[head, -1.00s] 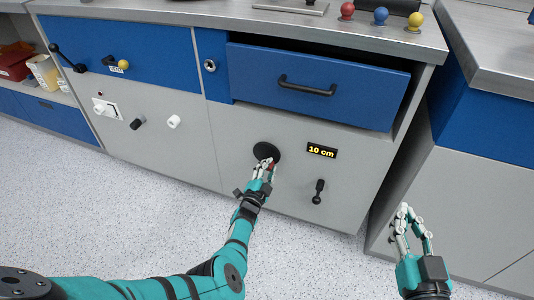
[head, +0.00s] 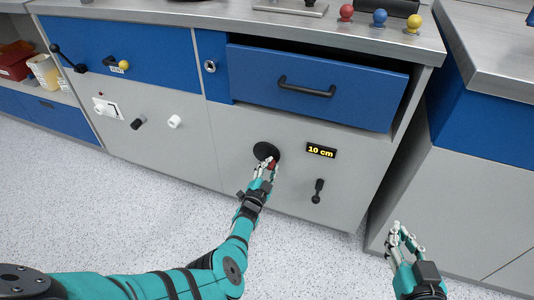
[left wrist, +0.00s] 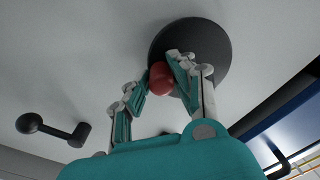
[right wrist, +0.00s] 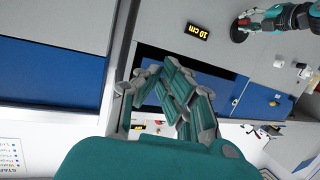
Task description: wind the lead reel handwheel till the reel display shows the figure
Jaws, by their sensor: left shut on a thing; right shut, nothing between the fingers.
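The handwheel is a black disc (head: 266,151) on the grey cabinet front, with a red knob (left wrist: 162,78) near its rim. My left gripper (head: 267,167) is shut on the red knob; in the left wrist view its fingers (left wrist: 165,80) sit on both sides of it, in front of the black disc (left wrist: 205,38). The display (head: 321,151), right of the wheel, reads "10 cm". It also shows upside down in the right wrist view (right wrist: 198,31). My right gripper (head: 403,236) is shut and empty, low in front of the right-hand cabinet.
A black crank lever (head: 318,190) hangs below the display. An open blue drawer (head: 315,85) juts out above the wheel. White and black knobs (head: 138,123) are on the left panel. Red, blue and yellow balls (head: 381,17) stand on the counter. The floor in front is clear.

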